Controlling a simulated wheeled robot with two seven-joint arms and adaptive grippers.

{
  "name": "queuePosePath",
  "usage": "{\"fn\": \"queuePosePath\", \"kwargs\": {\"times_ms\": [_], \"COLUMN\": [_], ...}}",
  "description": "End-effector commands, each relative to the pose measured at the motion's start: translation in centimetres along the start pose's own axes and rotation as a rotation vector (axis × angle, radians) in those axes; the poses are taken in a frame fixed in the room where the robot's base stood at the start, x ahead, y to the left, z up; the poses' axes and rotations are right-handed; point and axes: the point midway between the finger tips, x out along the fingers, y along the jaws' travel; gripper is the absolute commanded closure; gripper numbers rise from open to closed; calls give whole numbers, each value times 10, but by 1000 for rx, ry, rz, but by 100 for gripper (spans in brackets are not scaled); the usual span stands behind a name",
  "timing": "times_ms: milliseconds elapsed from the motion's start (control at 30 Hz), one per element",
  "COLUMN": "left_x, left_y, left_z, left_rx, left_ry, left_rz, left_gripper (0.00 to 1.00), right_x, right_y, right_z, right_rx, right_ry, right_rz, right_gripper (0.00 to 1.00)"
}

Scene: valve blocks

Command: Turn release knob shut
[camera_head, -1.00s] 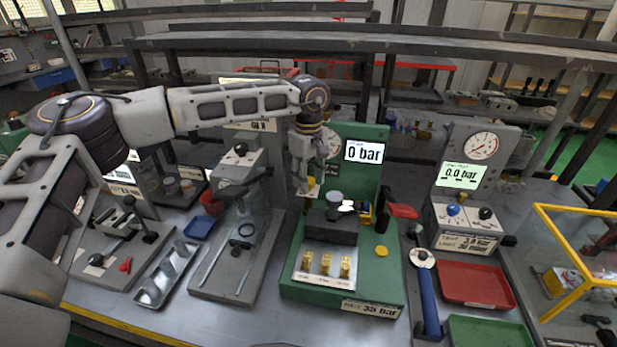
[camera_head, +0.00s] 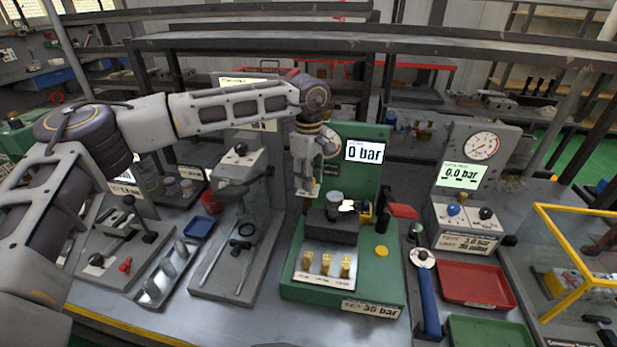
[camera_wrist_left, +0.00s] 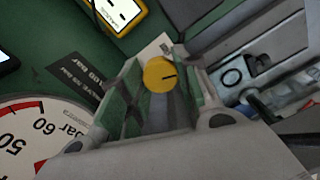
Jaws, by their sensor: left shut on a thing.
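The release knob is a round yellow knob (camera_wrist_left: 159,75) with a dark pointer line, seen in the left wrist view against the green test station (camera_head: 368,278). My left gripper (camera_head: 309,189) is at the left side of that station's upright panel. In the left wrist view its two fingers (camera_wrist_left: 163,88) stand on either side of the knob, shut on it. In the head view the gripper hides most of the knob. The station's display (camera_head: 364,151) reads 0 bar. My right gripper is not in view.
A black block with a grey cylinder (camera_head: 334,198) stands just below my gripper. Several brass fittings (camera_head: 326,264) sit on the plate in front. A grey press stand (camera_head: 236,215) is close on the left.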

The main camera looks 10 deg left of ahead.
Motion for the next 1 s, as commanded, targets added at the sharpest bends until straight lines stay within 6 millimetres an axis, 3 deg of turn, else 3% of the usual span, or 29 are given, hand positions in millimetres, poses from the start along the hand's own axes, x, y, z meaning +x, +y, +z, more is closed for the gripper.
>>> {"fn": "queuePosePath", "kwargs": {"times_ms": [1000], "left_x": [-1], "left_y": [1], "left_z": [0], "left_rx": [-782], "left_ry": [-2], "left_rz": [2], "left_gripper": [92], "right_x": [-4], "right_y": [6], "right_z": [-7], "right_rx": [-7], "right_ry": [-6], "right_rz": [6], "right_gripper": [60]}}
